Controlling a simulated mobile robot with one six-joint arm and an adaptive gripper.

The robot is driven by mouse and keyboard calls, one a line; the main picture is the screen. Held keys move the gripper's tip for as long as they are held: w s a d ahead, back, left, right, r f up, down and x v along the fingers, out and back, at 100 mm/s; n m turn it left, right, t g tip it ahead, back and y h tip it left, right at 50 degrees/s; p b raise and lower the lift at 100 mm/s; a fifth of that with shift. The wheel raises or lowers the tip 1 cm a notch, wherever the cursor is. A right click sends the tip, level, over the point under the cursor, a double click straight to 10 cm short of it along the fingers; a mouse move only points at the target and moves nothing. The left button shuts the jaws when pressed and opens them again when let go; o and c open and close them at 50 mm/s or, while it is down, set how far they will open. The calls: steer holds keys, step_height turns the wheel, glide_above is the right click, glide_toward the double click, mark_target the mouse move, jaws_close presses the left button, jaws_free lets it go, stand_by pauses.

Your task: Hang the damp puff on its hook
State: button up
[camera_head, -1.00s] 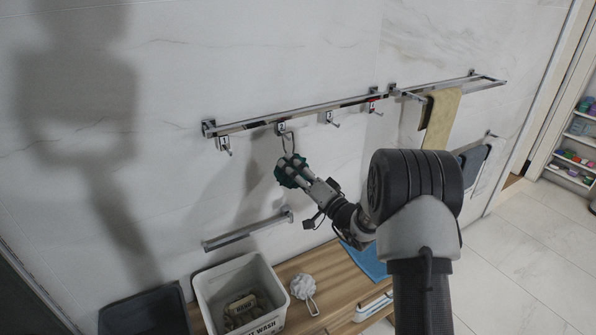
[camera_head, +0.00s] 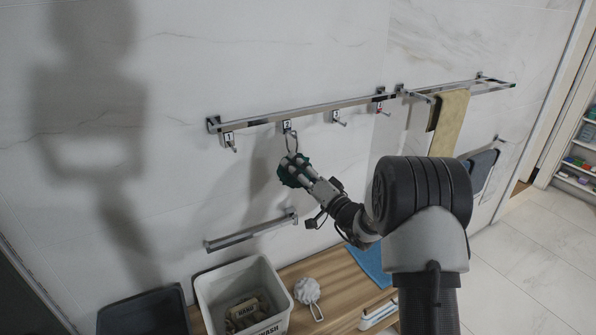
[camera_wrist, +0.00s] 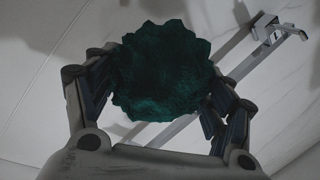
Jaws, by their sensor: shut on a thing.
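The damp puff, dark green, (camera_head: 290,173) is between the fingers of my gripper (camera_head: 299,170), which is shut on it close to the wall. In the wrist view the puff (camera_wrist: 165,70) fills the space between both fingers. Its pale cord loop (camera_head: 291,143) rises from the puff to hook 2 (camera_head: 288,128) on the rail. Whether the loop is around the hook or only in front of it I cannot tell.
Hook 1 (camera_head: 230,141), hook 3 (camera_head: 338,118) and hook 4 (camera_head: 381,104) sit along the rail (camera_head: 260,120). A lower bar (camera_head: 250,233) is below. A yellow towel (camera_head: 447,115) hangs right. A white puff (camera_head: 307,290) lies beside a white bin (camera_head: 205,294) on the wooden bench.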

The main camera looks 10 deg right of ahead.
steer(key=o, duration=1.3)
steer(key=shift+c, duration=0.2)
steer(key=shift+s+d, duration=0.1)
